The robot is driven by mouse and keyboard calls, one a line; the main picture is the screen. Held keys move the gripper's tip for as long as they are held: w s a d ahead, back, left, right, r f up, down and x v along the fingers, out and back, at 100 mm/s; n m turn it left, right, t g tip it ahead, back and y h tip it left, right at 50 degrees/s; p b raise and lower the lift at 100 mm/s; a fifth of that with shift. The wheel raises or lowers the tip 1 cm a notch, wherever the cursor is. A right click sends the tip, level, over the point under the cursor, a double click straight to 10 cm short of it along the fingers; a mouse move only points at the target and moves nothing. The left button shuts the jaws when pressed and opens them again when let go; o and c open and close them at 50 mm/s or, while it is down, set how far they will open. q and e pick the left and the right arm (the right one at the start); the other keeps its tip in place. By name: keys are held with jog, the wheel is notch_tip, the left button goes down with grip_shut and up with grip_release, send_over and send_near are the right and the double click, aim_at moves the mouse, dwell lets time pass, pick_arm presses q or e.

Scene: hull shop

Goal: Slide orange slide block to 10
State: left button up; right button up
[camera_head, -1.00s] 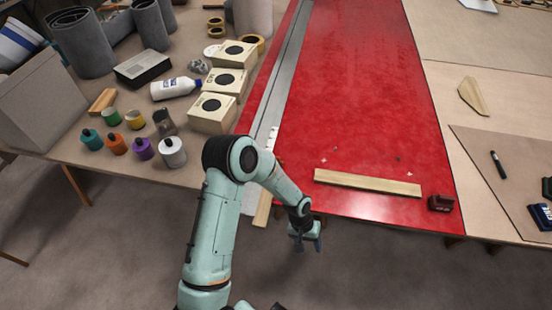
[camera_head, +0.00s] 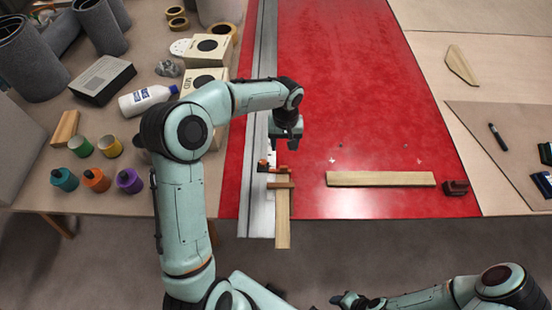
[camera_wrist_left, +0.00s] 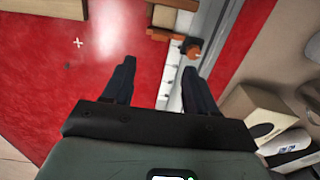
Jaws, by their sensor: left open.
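The small orange slide block (camera_head: 264,167) sits at the near end of the grey metal rail (camera_head: 264,90), beside a light scale strip. In the left wrist view the orange block (camera_wrist_left: 193,51) lies just beyond the right fingertip. My left gripper (camera_head: 287,146) is over the rail's right edge, just above and right of the block in the head view. In the left wrist view its two fingers (camera_wrist_left: 159,68) are spread, with nothing between them. Any number 10 on the scale is too small to read. My right gripper (camera_head: 347,300) is low at the bottom edge.
A wooden crosspiece (camera_head: 281,185) and wooden strip (camera_head: 282,220) lie close to the block.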

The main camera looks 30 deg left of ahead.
aim_at(284, 167)
pick_arm(q)
notch_tip(284, 167, down, 13)
jog(key=shift+f, duration=0.1)
dwell(0.4)
grip_shut()
